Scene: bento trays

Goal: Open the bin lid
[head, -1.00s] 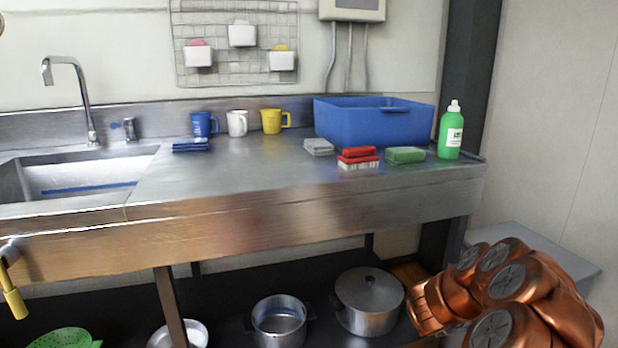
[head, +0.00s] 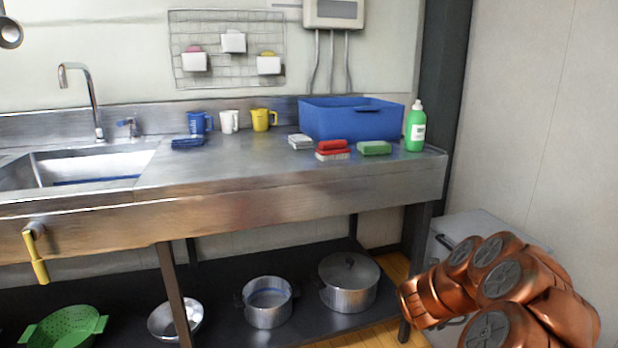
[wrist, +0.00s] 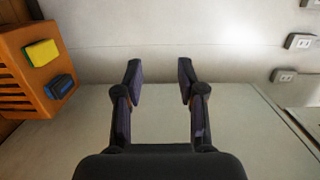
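A grey box with a flat lid (head: 478,224), which looks like the bin, stands on the floor at the right of the counter in the head view. Its lid looks shut, and a dark handle (head: 444,241) shows at its left side. My copper-coloured arm covers much of its front. My gripper (wrist: 160,82) shows in the wrist view with its two dark fingers spread and nothing between them. A pale flat surface lies behind the fingers; I cannot tell whether it is part of the bin. The fingertips are hidden in the head view.
The steel counter (head: 250,185) carries a blue tub (head: 350,122), a green bottle (head: 415,128), sponges and cups. Pots (head: 348,285) stand on the shelf below. An orange crate (wrist: 22,75) with sponges is at the left in the wrist view. A wall closes the right side.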

